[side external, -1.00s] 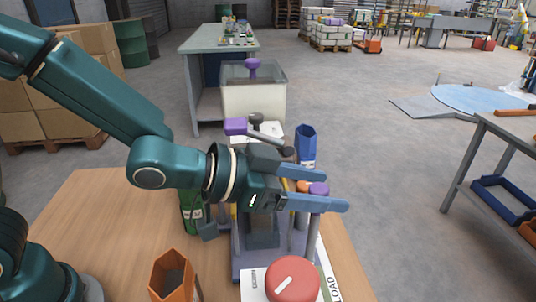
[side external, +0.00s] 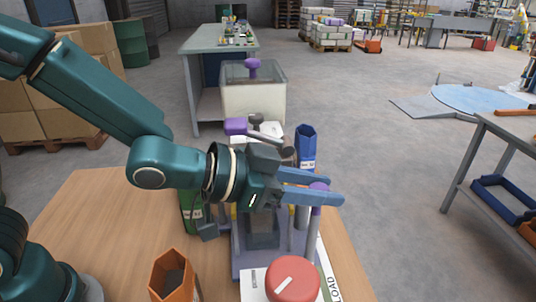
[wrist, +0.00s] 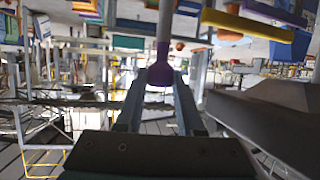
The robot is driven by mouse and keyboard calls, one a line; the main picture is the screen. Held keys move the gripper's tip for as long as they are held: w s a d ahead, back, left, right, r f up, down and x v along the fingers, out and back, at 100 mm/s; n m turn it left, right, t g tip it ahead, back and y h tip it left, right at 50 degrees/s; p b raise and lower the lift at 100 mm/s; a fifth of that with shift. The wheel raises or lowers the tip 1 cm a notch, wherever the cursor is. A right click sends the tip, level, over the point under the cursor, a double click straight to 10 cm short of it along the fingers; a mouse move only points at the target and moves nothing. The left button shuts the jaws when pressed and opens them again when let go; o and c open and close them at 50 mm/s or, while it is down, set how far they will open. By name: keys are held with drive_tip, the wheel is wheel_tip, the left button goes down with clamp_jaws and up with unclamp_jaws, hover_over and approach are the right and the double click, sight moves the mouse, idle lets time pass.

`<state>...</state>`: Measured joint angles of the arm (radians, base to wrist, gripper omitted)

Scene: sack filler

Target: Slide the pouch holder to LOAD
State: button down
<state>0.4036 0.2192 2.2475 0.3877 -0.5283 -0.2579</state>
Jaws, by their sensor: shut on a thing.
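My gripper (side external: 332,188) is level, with its two blue-grey fingers closed around the purple knob (side external: 318,186) on top of a grey upright post (side external: 313,232). In the wrist view the purple knob (wrist: 160,76) sits between the fingers. The post stands at the right side of the filler's purple-grey base (side external: 240,266). The pouch holder itself is hard to make out, being partly hidden behind my gripper. The word LOAD is printed on a white and green strip (side external: 327,281) at the front right of the base.
An orange hexagonal cup (side external: 170,278) stands at the front left. A blue cup (side external: 306,150) is behind my fingers, and a green one (side external: 188,208) is left of the filler. The wooden tabletop (side external: 110,225) is clear at left.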

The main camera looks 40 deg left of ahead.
idle(0.8)
drive_tip(key=s+d, duration=0.3)
drive_tip(key=shift+d, duration=0.1)
idle(0.5)
drive_tip(key=c, duration=0.5)
unclamp_jaws()
drive_tip(key=shift+s, duration=0.1)
drive_tip(key=shift+v, duration=2.6)
